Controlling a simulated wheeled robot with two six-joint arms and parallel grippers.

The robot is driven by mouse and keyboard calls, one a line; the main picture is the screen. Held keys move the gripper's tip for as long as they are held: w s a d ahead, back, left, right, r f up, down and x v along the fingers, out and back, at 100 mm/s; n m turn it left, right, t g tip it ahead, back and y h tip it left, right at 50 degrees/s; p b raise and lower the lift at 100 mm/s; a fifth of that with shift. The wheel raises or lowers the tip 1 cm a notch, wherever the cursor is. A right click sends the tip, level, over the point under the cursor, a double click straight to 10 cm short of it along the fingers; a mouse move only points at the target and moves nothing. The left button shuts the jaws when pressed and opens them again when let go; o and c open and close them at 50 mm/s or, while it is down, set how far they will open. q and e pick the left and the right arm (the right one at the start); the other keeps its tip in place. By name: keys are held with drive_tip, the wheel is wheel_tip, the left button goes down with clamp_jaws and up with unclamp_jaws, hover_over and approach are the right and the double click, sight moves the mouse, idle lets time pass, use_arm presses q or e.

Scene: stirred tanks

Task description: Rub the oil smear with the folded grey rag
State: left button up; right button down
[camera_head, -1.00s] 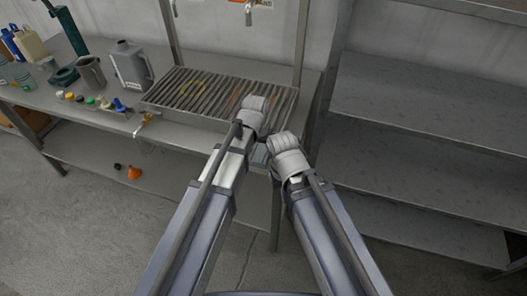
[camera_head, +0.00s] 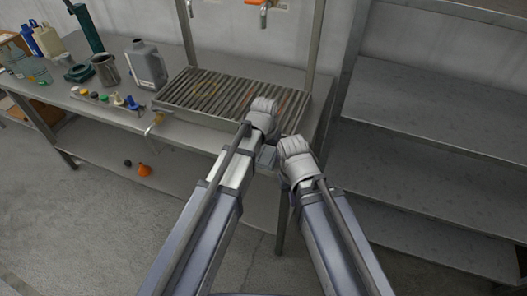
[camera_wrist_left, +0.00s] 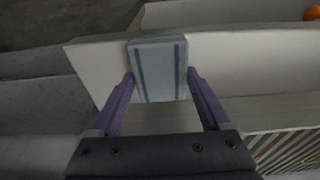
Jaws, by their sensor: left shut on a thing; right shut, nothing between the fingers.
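The folded grey rag (camera_wrist_left: 158,68), a flat light grey pad with two darker stripes, sits between the purple fingers of my left gripper (camera_wrist_left: 160,84) in the left wrist view. In the head view the rag (camera_head: 266,156) is a small grey patch below my left wrist, by the bench's front right corner. My left gripper (camera_head: 263,135) is shut on it; the fingers are mostly hidden there. My right gripper (camera_head: 297,165) is just right of the rag, its fingers hidden by its wrist. Orange and yellow marks (camera_head: 247,98) show on the slatted grate; I cannot tell whether they are the oil smear.
The grate (camera_head: 190,92) lies on the grey bench (camera_head: 190,132), under taps (camera_head: 263,18). A grey jug (camera_head: 146,65), a metal mug (camera_head: 105,70) and several coloured small parts stand left. Shelves (camera_head: 430,110) stand right.

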use_arm(q)
drive_tip(key=shift+s+d, duration=0.2)
drive_tip(key=shift+d, duration=0.35)
drive_tip(key=shift+s+d, duration=0.15)
drive_tip(key=shift+d, duration=0.4)
drive_tip(key=shift+r, duration=0.1)
wheel_tip(320, 180, up, 6)
drive_tip(key=p, duration=0.6)
drive_tip(key=shift+r+p, duration=1.45)
drive_tip(key=shift+p, duration=0.1)
